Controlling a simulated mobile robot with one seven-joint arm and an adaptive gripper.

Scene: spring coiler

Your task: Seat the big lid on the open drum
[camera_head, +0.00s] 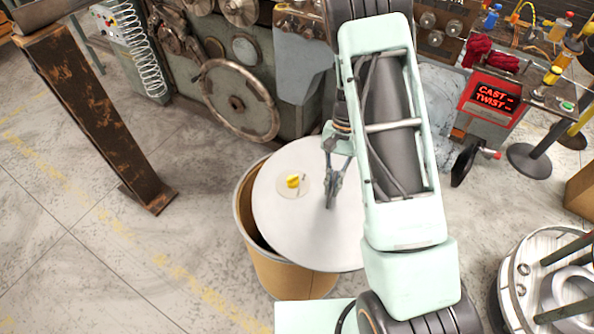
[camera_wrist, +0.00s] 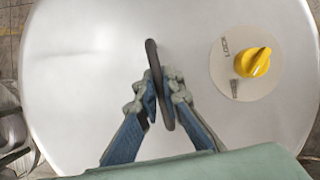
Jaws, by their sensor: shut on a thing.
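The big lid (camera_head: 300,235) is a round pale grey disc with a yellow knob (camera_head: 293,181) on a round plate; it fills most of the wrist view (camera_wrist: 90,60), where the knob (camera_wrist: 253,62) points toward lettering. My gripper (camera_head: 331,200) is shut on the lid's dark upright handle (camera_wrist: 152,55); its blue fingertips (camera_wrist: 160,105) pinch it from both sides. The tan drum (camera_head: 280,280) stands under the lid. The lid is offset to the right of the drum, leaving a dark crescent of its opening at the left. My arm hides the lid's right side.
A machine with a handwheel (camera_head: 240,100) stands behind the drum. A rusty post (camera_head: 95,115) is at the left. A red display box (camera_head: 492,98) and a stand base (camera_head: 530,160) are at the right. Floor is clear at lower left.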

